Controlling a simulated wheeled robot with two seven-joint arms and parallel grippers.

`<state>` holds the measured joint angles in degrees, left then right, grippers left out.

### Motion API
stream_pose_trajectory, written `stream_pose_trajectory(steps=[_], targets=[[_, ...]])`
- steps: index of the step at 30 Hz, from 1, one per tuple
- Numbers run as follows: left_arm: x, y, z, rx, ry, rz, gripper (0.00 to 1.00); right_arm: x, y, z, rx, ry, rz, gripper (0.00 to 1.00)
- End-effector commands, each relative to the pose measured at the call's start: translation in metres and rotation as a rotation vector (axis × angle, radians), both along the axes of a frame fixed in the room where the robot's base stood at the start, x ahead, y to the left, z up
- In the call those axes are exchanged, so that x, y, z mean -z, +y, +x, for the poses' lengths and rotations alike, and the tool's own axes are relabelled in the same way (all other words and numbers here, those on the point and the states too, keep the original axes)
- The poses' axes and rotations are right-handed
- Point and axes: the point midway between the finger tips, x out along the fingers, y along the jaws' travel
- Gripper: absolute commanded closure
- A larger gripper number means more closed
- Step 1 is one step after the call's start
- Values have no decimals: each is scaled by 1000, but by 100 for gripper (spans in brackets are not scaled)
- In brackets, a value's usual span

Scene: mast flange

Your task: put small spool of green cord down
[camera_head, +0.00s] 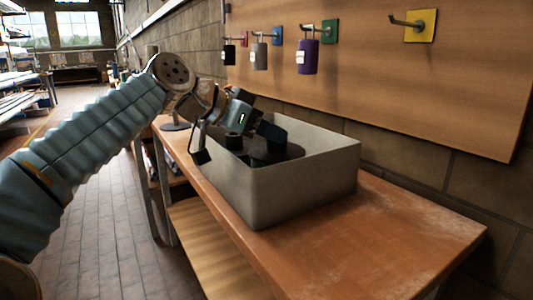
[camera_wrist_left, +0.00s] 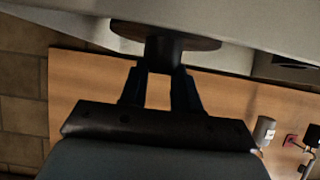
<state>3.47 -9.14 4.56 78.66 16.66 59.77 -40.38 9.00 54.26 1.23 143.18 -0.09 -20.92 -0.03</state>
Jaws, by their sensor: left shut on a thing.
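My left gripper (camera_head: 262,146) reaches over the grey bin from the left, with its fingers pointing down inside the rim. In the left wrist view, my left gripper (camera_wrist_left: 160,88) is shut on the dark hub of a spool (camera_wrist_left: 165,50) that has a round brownish flange (camera_wrist_left: 195,43). In the head view the spool (camera_head: 282,153) is a dark round shape under the fingers, partly hidden by them. It is inside the grey bin (camera_head: 310,185); whether it touches the floor is hidden. No green cord can be made out clearly. My right gripper is not in view.
The bin stands on a wooden bench (camera_head: 400,235) with bare top at its right front. A wooden board (camera_head: 380,90) behind carries hooks: a purple container (camera_head: 307,57), a grey one (camera_head: 260,56) and a dark one hang there. The hook on the yellow plate (camera_head: 421,26) is empty.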

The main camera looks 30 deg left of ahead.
Motion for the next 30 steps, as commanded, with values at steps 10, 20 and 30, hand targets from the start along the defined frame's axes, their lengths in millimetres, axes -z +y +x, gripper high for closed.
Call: stream_pose_trajectory(steps=[10,20,30], targets=[[30,0,0,-1,-3,-1,100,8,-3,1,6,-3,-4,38],[33,0,0,-1,0,0,58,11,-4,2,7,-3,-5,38],[33,0,0,-1,0,0,43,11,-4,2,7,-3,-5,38]])
